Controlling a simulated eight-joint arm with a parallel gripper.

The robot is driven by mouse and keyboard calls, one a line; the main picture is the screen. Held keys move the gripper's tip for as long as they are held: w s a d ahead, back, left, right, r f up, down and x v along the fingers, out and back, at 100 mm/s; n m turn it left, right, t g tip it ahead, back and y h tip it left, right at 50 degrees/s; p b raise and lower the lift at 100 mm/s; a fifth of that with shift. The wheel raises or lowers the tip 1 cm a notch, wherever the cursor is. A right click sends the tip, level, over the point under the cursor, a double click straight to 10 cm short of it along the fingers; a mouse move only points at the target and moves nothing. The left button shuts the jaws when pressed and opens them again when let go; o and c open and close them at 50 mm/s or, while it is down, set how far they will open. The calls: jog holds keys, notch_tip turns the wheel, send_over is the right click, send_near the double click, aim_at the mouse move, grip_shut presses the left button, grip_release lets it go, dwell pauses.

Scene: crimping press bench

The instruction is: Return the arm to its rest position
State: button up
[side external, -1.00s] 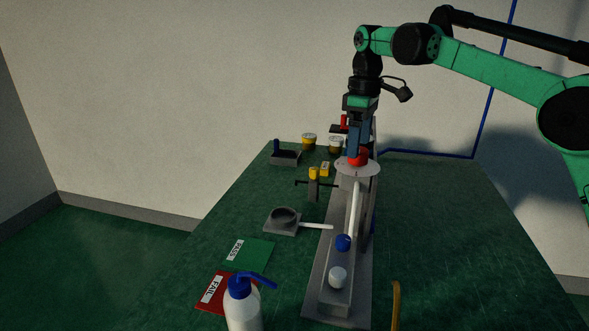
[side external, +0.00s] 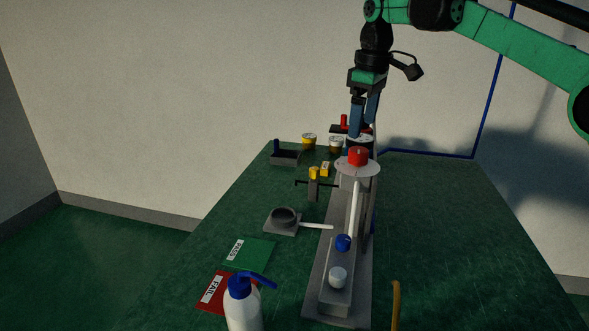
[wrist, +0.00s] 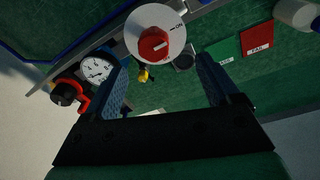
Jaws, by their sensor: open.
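My gripper (side external: 364,118) is open and empty. Its two blue fingers hang above the far end of the grey press base, over the red knob (side external: 358,156) on its white round dial plate (side external: 344,168). In the wrist view my gripper (wrist: 165,72) has its fingers wide apart. The red knob (wrist: 154,44) shows there beyond the fingertips, with nothing between the fingers touching it.
The press (side external: 330,300) runs along the table, with a blue knob (side external: 343,242) and a white one (side external: 338,277). A gauge (wrist: 97,68) sits behind. The green pass (side external: 252,254) and red fail (side external: 212,291) mats and a wash bottle (side external: 243,306) stand front left.

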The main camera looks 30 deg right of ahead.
jog(key=s+a+f+m+t, duration=0.2)
jog(key=s+f+t, duration=0.1)
jog(key=s+f, duration=0.2)
jog(key=s+a+f+m+t, duration=0.2)
jog(key=s+f, duration=0.3)
jog(key=s, duration=0.5)
jog(key=shift+f+m+t, duration=0.35)
jog(key=shift+m+t, duration=0.25)
